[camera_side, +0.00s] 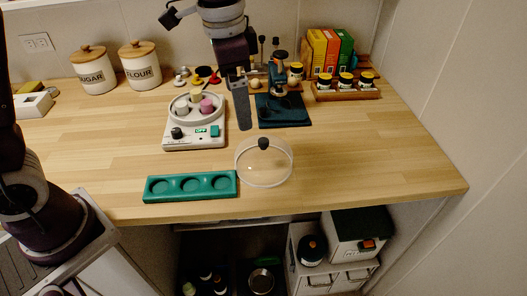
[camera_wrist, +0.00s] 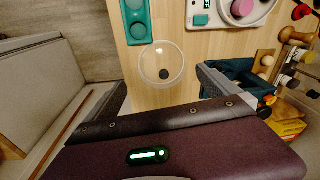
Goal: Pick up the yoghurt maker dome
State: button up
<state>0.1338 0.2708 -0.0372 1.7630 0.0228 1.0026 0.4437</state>
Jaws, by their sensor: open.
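The yoghurt maker dome (camera_side: 282,174) is a clear round cover with a black knob (camera_side: 263,144) on top. It rests on the wooden counter near the front edge, right of the green tray. In the wrist view the dome (camera_wrist: 150,58) shows ahead, between my spread fingers. The yoghurt maker base (camera_side: 195,137) is white, with several coloured jars in its round top. My gripper (camera_side: 242,125) is open and empty, pointing down behind the dome and apart from it. In the wrist view both fingers of my gripper (camera_wrist: 162,80) show, with nothing between them.
A green tray (camera_side: 190,196) with three round hollows lies left of the dome. A dark teal mat (camera_side: 290,119) with a small device stands behind, near my gripper. A spice rack (camera_side: 346,93) and boxes are at back right. The counter right of the dome is clear.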

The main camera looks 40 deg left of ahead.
jog(key=m+g, duration=0.1)
jog(key=m, duration=0.1)
send_over(263, 141)
notch_tip(263, 141, down, 6)
jog(key=shift+s+f, duration=0.1)
jog(key=shift+f, duration=0.15)
jog(key=f, duration=0.6)
jog(key=shift+w+f, duration=0.25)
jog(key=shift+f, duration=0.15)
jog(key=c, duration=1.5)
jog(key=shift+s+f, duration=0.1)
